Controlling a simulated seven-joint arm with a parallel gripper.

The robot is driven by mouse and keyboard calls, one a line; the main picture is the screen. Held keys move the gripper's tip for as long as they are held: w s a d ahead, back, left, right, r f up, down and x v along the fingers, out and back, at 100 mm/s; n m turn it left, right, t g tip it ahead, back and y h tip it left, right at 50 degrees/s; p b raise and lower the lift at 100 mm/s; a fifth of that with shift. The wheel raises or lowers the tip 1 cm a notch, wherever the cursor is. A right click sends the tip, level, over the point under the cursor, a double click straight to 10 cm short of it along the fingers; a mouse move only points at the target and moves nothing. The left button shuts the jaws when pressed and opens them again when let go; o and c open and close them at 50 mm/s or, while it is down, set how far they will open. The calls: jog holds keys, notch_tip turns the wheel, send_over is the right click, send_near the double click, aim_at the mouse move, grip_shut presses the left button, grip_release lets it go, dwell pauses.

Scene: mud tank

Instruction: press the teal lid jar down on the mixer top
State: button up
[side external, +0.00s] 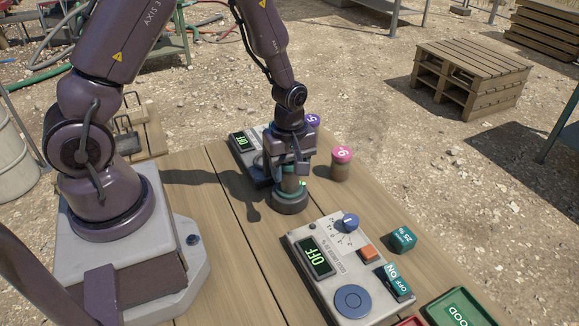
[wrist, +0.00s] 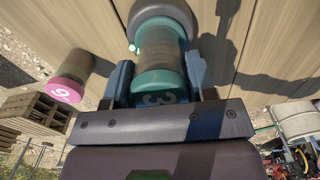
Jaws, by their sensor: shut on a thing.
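My gripper (side external: 289,165) is shut on the teal lid jar, fingers on either side of it. In the wrist view the jar's teal lid (wrist: 160,95) carries a white number, and its brownish clear body (wrist: 158,50) shows beyond. The jar is upright directly above a low round dark base (side external: 289,204) with a teal ring, which appears to be the mixer. That base also shows in the wrist view (wrist: 165,12). A small green lamp (side external: 303,183) glows at its side. The jar's lower end seems to meet the base, but the contact is partly hidden.
A pink-lidded jar (side external: 341,164) stands close right, a purple-lidded one (side external: 312,121) behind. A grey control box (side external: 345,265) with an OFF display lies in front; another (side external: 243,141) is behind my gripper. A teal block (side external: 402,239) and green tray (side external: 460,308) are at right.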

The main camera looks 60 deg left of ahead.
jog(key=shift+r, duration=3.5)
